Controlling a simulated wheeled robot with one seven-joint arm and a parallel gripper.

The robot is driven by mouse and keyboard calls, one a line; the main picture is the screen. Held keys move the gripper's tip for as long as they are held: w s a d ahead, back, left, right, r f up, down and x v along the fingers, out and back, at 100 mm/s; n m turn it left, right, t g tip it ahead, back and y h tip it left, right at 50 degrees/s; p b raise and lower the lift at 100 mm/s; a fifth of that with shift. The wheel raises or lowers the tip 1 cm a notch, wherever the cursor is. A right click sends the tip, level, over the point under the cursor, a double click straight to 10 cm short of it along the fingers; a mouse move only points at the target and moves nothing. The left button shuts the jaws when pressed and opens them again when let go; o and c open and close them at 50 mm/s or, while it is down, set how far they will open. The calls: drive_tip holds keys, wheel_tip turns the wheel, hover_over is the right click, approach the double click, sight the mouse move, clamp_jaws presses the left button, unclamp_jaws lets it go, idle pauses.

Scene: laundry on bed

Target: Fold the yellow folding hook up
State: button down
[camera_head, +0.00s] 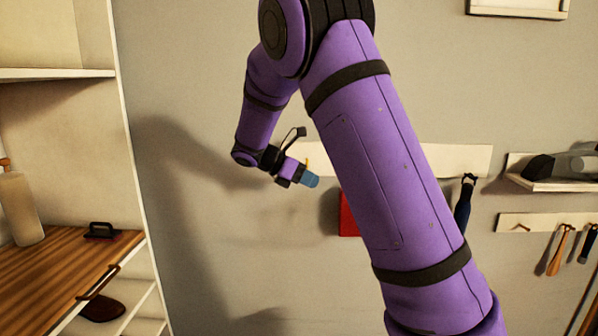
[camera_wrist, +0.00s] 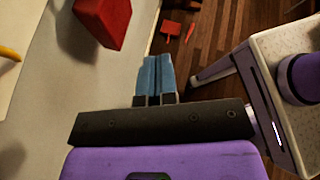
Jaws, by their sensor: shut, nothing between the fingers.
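The yellow folding hook (camera_head: 307,161) shows as a small yellow sliver on the white wall rail (camera_head: 430,160), just above my fingertips in the head view. In the wrist view, part of the yellow hook (camera_wrist: 9,53) sticks out at the left edge, beside the white rail (camera_wrist: 12,90). Its base is out of frame there. My gripper (camera_head: 309,180) is shut and empty, with its blue fingertips together near the hook. In the wrist view, my gripper (camera_wrist: 157,76) lies to the right of the hook, clearly apart from it. Exact depth between them is hard to tell.
A red object (camera_head: 347,215) hangs below the rail, partly behind my arm; it also shows in the wrist view (camera_wrist: 102,22). A dark blue umbrella (camera_head: 464,204) hangs at right. A wooden-topped cabinet (camera_head: 60,265) stands at left. Bare wall lies below my gripper.

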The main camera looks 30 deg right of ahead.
drive_tip(key=w+a+f+n+t+h, duration=0.1)
drive_tip(key=w+a+f+n+h, duration=0.4)
drive_tip(key=w, duration=0.3)
drive_tip(key=w+a+f+n+h, duration=0.2)
drive_tip(key=w+f+n+h, duration=0.1)
drive_tip(key=w+n+h, duration=0.4)
drive_tip(key=d+r+m, duration=0.1)
drive_tip(key=d+r, duration=0.4)
drive_tip(key=d, duration=0.7)
drive_tip(key=shift+s+d+r+m+y, duration=0.25)
drive_tip(key=shift+s+r+m+y, duration=0.1)
drive_tip(key=shift+s+m+y, duration=0.1)
drive_tip(key=n, duration=0.1)
drive_tip(key=n+t, duration=0.1)
drive_tip(key=r+n+t+y, duration=0.1)
drive_tip(key=shift+w+d+r, duration=0.1)
drive_tip(key=shift+w+d, duration=0.15)
drive_tip(key=shift+w, duration=0.1)
drive_tip(key=shift+a, duration=0.15)
